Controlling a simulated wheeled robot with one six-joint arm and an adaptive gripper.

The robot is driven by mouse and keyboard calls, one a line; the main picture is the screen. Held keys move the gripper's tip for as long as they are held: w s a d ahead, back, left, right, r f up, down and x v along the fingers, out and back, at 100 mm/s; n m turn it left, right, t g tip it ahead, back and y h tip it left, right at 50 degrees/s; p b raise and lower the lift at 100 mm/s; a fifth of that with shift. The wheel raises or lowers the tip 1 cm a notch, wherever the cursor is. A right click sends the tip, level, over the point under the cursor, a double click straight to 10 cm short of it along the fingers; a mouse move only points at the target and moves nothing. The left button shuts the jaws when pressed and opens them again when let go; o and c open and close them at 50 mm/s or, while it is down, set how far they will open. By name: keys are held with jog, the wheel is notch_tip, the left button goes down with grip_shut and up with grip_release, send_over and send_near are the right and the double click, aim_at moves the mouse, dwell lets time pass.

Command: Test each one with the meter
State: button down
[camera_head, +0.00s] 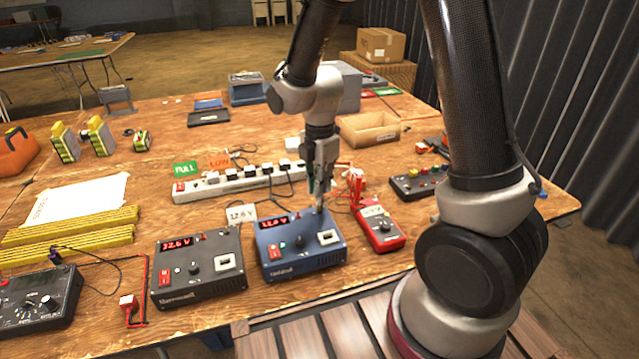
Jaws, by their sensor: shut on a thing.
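A red meter (381,229) with a dark dial lies right of a blue charger (300,247) near the table's front edge. The blue charger and the black charger (198,268) left of it have lit red displays, a red switch, a knob and a pale socket. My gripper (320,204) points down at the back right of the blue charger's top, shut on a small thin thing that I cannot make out. Whether it touches the charger is unclear. Red leads (357,187) stand behind the meter. A dark unit (38,300) with a dial is at the left front.
A white power strip (236,181) runs behind the chargers, with green FULL (186,169) and orange LOW (219,162) cards behind it. Yellow strips (70,237) and a paper (75,203) lie left. My arm hides part of the right side.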

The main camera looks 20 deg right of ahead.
jog(key=shift+f, duration=0.25)
dwell(0.5)
jog(key=c, duration=1.1)
grip_release()
jog(key=shift+r, duration=3.75)
